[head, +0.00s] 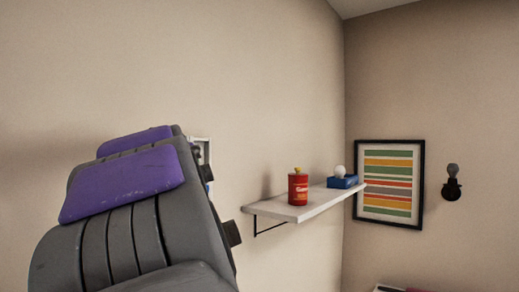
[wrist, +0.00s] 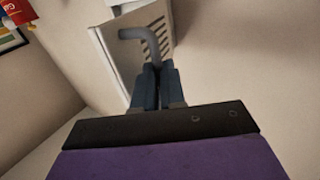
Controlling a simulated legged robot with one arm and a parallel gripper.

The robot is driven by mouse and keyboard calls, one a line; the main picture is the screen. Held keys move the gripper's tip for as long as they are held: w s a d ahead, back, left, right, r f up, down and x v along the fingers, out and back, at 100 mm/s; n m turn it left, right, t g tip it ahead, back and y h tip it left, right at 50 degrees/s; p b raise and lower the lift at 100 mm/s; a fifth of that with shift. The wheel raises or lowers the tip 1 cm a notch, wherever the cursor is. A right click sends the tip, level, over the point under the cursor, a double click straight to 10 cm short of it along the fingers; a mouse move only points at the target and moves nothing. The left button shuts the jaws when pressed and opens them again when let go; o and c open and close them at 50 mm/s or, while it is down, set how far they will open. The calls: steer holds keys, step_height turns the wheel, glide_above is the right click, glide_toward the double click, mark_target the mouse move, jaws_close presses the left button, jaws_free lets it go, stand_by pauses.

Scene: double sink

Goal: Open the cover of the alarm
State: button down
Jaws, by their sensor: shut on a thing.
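The alarm is a pale box on the wall. In the wrist view its white panel (wrist: 108,55) and a face with dark slots (wrist: 158,33) show at the top. A grey bent handle (wrist: 143,37) stands out from it and runs down between my fingers. My gripper (wrist: 157,68) has its two dark fingers close together, shut on the handle's lower end. In the head view my purple and grey arm hides most of the alarm. Only an edge of the alarm (head: 208,147) shows past my gripper. I cannot tell whether the cover stands ajar.
A white wall shelf (head: 318,203) to the right carries a red can (head: 298,189) and a blue box (head: 342,182) with a white ball-like top. A striped framed picture (head: 389,184) and a wall lamp (head: 452,184) hang on the far wall. The wall above is bare.

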steer(key=shift+w+d+r, duration=0.1)
steer(key=shift+d+r, duration=0.1)
steer(key=shift+d, duration=0.1)
steer(key=c, duration=1.6)
jaws_free()
steer(key=shift+c, duration=0.2)
steer(key=shift+o, duration=1.4)
steer(key=shift+w+a+f, duration=0.15)
steer(key=shift+w+a, duration=0.05)
steer(key=shift+w, duration=0.1)
steer(key=shift+o, duration=0.8)
steer(key=shift+a+f, duration=0.1)
steer(key=shift+a, duration=0.15)
steer(key=shift+s, duration=0.1)
steer(key=shift+d, duration=0.2)
